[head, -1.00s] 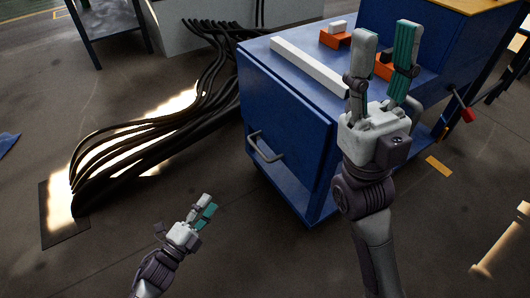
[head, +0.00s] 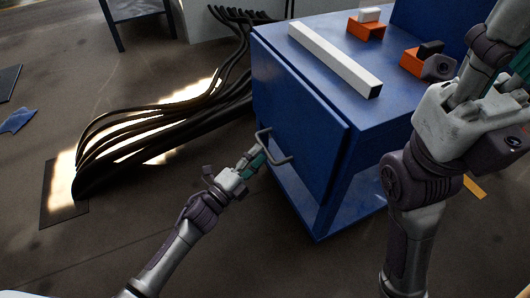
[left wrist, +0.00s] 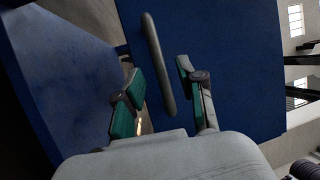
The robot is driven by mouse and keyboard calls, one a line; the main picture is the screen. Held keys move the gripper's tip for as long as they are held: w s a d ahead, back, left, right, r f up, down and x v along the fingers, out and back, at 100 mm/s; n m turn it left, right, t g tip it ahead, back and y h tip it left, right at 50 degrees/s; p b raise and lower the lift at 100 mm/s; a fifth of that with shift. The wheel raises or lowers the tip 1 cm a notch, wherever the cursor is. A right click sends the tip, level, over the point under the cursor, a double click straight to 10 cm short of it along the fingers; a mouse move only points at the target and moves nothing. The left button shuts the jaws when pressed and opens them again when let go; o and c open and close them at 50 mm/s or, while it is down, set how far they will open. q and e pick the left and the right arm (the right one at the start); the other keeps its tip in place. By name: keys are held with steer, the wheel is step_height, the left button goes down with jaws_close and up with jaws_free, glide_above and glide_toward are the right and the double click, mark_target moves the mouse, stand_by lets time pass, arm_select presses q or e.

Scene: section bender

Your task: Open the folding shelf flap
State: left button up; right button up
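The blue flap (head: 298,115) is an upright panel on the front of a blue cabinet. Its grey bar handle (head: 287,159) stands out from the panel. My left gripper (head: 254,158) is at the handle, with its fingertips beside the bar. In the left wrist view, the handle (left wrist: 157,55) runs between the two spread, teal-padded fingers of the left gripper (left wrist: 160,75). The fingers are not closed on it. My right gripper (head: 505,62) is raised at the upper right. Its fingers look apart but are partly cut off by the picture edge.
A white bar (head: 335,58) and orange blocks (head: 366,27) lie on the blue cabinet top (head: 300,62). Thick black cables (head: 150,135) run over the floor to the left. The floor in front of the cabinet is clear.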

mark_target(265, 147)
arm_select(q)
steer(key=shift+b+x, duration=0.45)
steer(key=shift+x, duration=1.35)
jaws_close()
